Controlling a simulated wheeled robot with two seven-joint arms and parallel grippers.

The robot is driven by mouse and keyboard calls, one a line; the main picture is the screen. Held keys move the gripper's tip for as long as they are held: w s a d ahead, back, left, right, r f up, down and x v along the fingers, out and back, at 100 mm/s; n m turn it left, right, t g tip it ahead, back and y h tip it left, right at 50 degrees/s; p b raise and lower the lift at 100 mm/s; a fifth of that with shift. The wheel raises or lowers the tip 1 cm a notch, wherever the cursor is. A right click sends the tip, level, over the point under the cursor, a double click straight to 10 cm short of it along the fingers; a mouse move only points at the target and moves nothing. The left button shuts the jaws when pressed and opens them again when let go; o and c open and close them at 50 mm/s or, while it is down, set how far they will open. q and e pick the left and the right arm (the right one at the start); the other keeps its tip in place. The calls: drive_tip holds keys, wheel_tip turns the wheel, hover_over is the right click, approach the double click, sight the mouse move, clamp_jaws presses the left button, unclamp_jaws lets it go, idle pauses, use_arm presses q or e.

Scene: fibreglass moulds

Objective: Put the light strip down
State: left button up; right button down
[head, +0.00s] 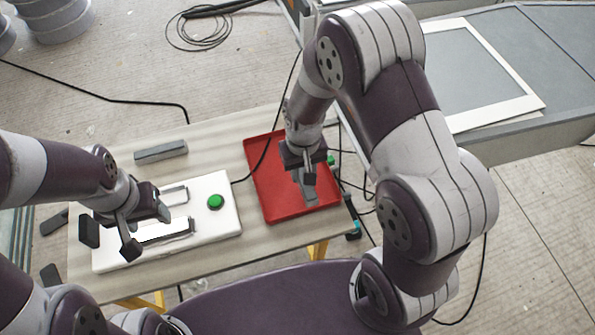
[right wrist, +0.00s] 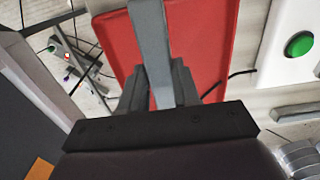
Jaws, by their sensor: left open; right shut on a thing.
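The light grey strip (head: 308,196) is held in my right gripper (head: 304,170) over the red tray (head: 262,168). In the right wrist view the strip (right wrist: 150,35) stands out between the two fingers of the gripper (right wrist: 158,85), with the red tray (right wrist: 198,40) behind it. I cannot tell whether the strip touches the tray floor. My left gripper (head: 147,229) is open above the left part of the white board (head: 220,232) and hides some of it.
Black cables run by the tray. A grey bench with a white frame (head: 500,111) stands at the back right.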

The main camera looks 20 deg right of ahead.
drive_tip(key=w, duration=0.1)
drive_tip(key=w+a+f, duration=0.1)
drive_tip(key=w+f, duration=0.1)
drive_tip(key=shift+w+a+f, duration=0.15)
drive_tip(key=shift+w+f, duration=0.1)
drive_tip(key=shift+w, duration=0.1)
drive_tip(key=shift+f, duration=1.95)
drive_tip(key=shift+f, duration=0.15)
drive_tip(key=c, duration=0.8)
unclamp_jaws()
wheel_tip(320, 180, up, 12)
drive_tip(key=shift+s+r, duration=0.1)
drive_tip(key=shift+r, duration=0.05)
drive_tip(key=s+d+r, duration=0.2)
drive_tip(key=s+r, duration=0.1)
drive_tip(key=s, duration=0.3)
drive_tip(key=s+d+r+t, duration=0.1)
drive_tip(key=s+d+r, duration=0.2)
drive_tip(key=s, duration=0.2)
drive_tip(key=shift+s+d, duration=0.35)
drive_tip(key=shift+s, duration=0.05)
